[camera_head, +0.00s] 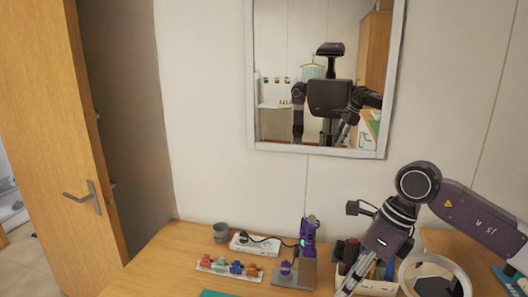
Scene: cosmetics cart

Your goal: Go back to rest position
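My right arm comes in from the right edge in the head view and bends down toward the table. My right gripper (350,285) points down and to the left, in front of a white bin. Its fingertips are small and lie near the bottom edge, so I cannot tell whether it is open or shut, or whether it touches anything. My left gripper is not in view directly. The mirror (318,125) on the wall shows a dark reflection of my own head, torso and arms.
A round white ring (462,275) stands at right. A wooden door (55,130) is at left.

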